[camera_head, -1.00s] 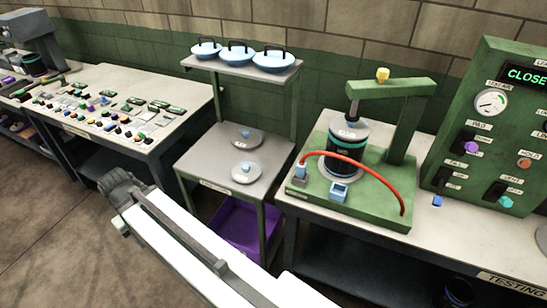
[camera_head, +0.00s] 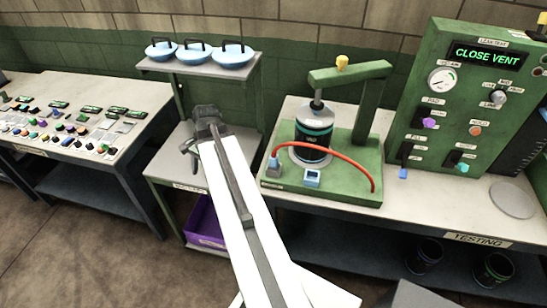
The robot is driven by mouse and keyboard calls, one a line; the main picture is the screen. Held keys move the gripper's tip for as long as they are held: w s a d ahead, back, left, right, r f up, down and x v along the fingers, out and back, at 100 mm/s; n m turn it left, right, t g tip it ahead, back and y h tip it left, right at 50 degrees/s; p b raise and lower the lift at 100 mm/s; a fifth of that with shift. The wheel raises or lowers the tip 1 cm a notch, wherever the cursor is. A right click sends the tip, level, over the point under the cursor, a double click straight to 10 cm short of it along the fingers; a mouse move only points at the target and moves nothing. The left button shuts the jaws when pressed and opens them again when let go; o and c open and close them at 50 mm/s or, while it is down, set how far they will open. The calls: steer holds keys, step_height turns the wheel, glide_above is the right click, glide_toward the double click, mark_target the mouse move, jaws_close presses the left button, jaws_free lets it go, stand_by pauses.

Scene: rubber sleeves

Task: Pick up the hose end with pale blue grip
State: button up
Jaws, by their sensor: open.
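The hose end with the pale blue grip (camera_head: 274,163) stands at the left front of the green press base, at the left end of a red hose (camera_head: 335,153). The hose arches in front of a dark canister with teal bands (camera_head: 314,130) and runs down to the right side of the base. My gripper (camera_head: 196,152) is left of the hose end, over the small grey side table, and apart from it. It is open, and I see nothing in it.
A pale blue block (camera_head: 312,178) sits on the green base (camera_head: 345,190), right of the hose end. The green press arm (camera_head: 350,73) overhangs the canister. A control panel (camera_head: 470,100) reading CLOSE VENT stands right. Blue lidded pans (camera_head: 233,54) sit on the shelf behind my arm.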

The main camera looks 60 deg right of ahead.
steer(key=s+d+r+m+t+p, duration=0.1)
steer(key=s+d+r+m, duration=0.1)
steer(key=s+d+m, duration=0.3)
steer(key=s+d+r+m+p, duration=0.1)
steer(key=s+d+m, duration=0.25)
steer(key=d, duration=0.45)
step_height(320, 180, up, 2)
steer(key=m+t, duration=0.2)
steer(key=m, duration=0.5)
glide_above(275, 156)
steer(key=s, duration=0.2)
steer(key=b+x, duration=0.4)
steer(key=x, duration=0.1)
steer(key=d+b+x, duration=0.1)
steer(key=b+x, duration=0.2)
steer(key=shift+s+d+f, duration=0.1)
steer(key=shift+s+f, duration=0.05)
steer(key=shift+s, duration=0.05)
steer(key=shift+c, duration=0.3)
jaws_close()
